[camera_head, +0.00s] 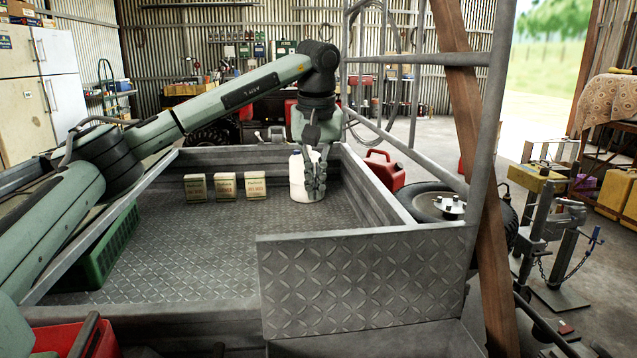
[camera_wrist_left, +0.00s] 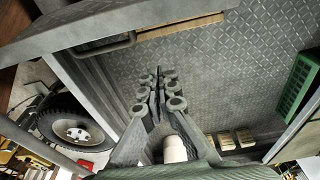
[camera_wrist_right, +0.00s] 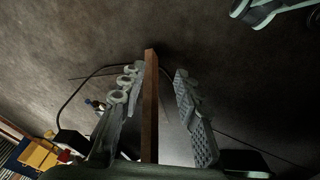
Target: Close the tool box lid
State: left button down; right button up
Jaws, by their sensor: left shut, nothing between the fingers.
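A grey diamond-plate panel (camera_head: 365,283), which looks like the tool box lid, stands upright and open at the near right of the trailer bed. The box beneath it is mostly hidden. In the left wrist view a grey panel edge (camera_wrist_left: 100,17) with a dark handle (camera_wrist_left: 95,46) shows at the top left; I cannot tell if it is the same box. My left gripper (camera_head: 315,188) is shut and empty, pointing down over the bed behind the panel, apart from it. It also shows in the left wrist view (camera_wrist_left: 158,82). My right gripper (camera_wrist_right: 155,80) is open, seen only in its wrist view.
A white jug (camera_head: 298,178) stands close by my left gripper. Several small boxes (camera_head: 225,186) and a green crate (camera_head: 105,248) are on the bed (camera_head: 200,240). A wooden post (camera_head: 470,130) and metal frame rise at right. A brown beam (camera_wrist_right: 150,105) shows between my right fingers.

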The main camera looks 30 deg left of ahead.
pick_arm(q)
notch_tip(320, 180, down, 6)
jog(key=s+d, duration=0.1)
jog(key=s, duration=0.1)
jog(key=shift+s+d+p, duration=0.2)
jog(key=shift+d+p, duration=0.15)
jog(key=shift+p, duration=0.05)
pick_arm(e)
jog(key=shift+a+f, duration=0.1)
jog(key=shift+f, duration=0.75)
jog(key=shift+s, duration=0.1)
